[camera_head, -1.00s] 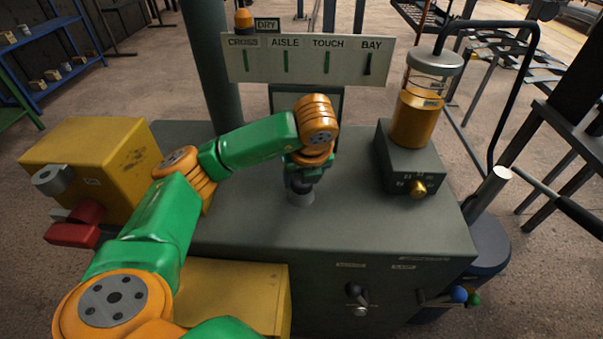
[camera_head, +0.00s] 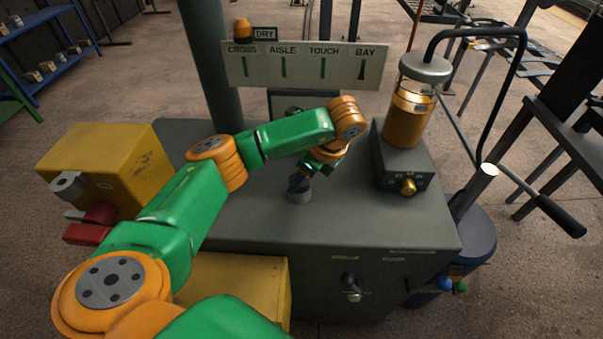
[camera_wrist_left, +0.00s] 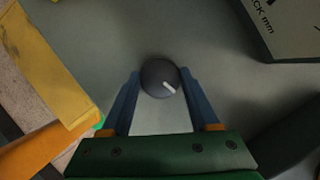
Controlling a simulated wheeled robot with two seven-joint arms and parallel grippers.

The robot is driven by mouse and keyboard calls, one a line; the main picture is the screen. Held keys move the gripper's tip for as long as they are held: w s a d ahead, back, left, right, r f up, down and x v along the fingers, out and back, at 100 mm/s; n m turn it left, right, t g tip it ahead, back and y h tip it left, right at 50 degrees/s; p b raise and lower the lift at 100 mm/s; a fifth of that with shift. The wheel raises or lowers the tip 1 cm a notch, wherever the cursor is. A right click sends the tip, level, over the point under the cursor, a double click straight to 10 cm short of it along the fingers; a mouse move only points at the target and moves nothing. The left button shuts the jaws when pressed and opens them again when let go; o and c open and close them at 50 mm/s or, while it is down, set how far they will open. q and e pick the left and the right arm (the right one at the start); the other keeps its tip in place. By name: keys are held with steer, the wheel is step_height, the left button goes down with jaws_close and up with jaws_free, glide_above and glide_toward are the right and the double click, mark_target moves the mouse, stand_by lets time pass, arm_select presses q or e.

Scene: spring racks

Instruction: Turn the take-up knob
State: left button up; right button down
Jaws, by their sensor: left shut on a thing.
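The knob (camera_wrist_left: 160,78) is a dark round dial with a white pointer line, seen from above in the left wrist view. Its pointer aims to the lower right there. My left gripper (camera_wrist_left: 160,92) has its two blue fingers on either side of the knob and is shut on it. In the head view my left gripper (camera_head: 299,184) reaches down to the cabinet top at a grey round base (camera_head: 299,196). The wrist and fingers hide most of the knob in that view. My right gripper is not in view.
The grey cabinet (camera_head: 240,220) carries a sign panel (camera_head: 305,65) reading CROSS, AISLE, TOUCH and BAY. An amber cylinder (camera_head: 406,120) on a box with a brass knob (camera_head: 408,187) stands right. A yellow box (camera_head: 100,165) is at left. A bent black bar and lever are far right.

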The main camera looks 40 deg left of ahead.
arm_select(q)
steer(key=shift+n, duration=0.3)
stand_by(0.4)
steer(key=o, duration=1.4)
steer(key=shift+c, duration=0.2)
steer(key=p+v, duration=0.2)
steer(key=v, duration=0.5)
steer(key=shift+p, duration=0.4)
